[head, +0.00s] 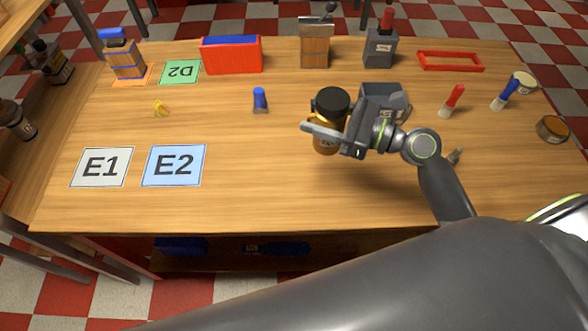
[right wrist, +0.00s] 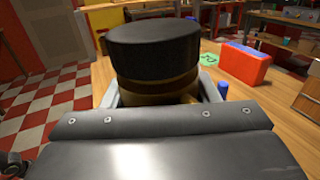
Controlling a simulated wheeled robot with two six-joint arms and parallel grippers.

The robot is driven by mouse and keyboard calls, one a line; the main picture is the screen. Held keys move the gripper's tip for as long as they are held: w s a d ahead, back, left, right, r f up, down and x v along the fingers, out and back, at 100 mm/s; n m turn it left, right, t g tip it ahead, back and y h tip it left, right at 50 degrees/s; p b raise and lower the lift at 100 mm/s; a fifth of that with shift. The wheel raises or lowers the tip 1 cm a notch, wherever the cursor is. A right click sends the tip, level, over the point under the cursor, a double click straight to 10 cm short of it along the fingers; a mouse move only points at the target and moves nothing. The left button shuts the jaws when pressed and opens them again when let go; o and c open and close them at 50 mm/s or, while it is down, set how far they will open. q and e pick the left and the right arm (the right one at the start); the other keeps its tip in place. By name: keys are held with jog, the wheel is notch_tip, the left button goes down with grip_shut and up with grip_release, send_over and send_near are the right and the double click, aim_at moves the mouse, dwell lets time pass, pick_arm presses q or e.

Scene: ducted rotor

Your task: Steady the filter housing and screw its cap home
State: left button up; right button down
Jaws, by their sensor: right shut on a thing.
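The filter housing (head: 325,142) is an amber-brown cylinder, upright over the middle of the table. Its black cap (head: 332,102) sits on top, and it also shows large in the right wrist view (right wrist: 154,48). I cannot tell how tightly the cap is seated. My right gripper (head: 334,131) is shut on the housing below the cap, coming from the right. Its fingers hide part of the housing, and whether its base touches the table is unclear. My left gripper is not in view.
A blue peg (head: 260,99) stands to the left. A red box (head: 231,57) and a wooden block (head: 315,50) stand at the back. Cards E1 (head: 101,167) and E2 (head: 174,166) lie front left. The front middle is clear.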

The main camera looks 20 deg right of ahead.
pick_arm(q)
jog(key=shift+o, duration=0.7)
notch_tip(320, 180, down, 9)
jog(key=b, duration=0.7)
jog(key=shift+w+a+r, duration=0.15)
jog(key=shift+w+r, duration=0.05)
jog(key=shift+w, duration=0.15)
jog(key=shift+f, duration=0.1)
pick_arm(e)
jog(key=w+a+f+m+t+h, duration=0.2)
jog(key=w+a+f, duration=0.2)
jog(key=w+f, duration=0.3)
jog(key=shift+w+a, duration=0.3)
jog(key=shift+w, duration=0.4)
pick_arm(q)
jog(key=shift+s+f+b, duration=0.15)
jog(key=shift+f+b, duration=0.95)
jog(key=shift+b, duration=0.05)
pick_arm(e)
notch_tip(320, 180, down, 6)
jog(key=shift+f, duration=0.15)
jog(key=shift+f+b, duration=0.75)
jog(key=shift+f, duration=1.2)
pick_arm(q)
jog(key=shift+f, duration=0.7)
pick_arm(e)
jog(key=c, duration=0.5)
grip_release()
jog(key=shift+f, duration=0.1)
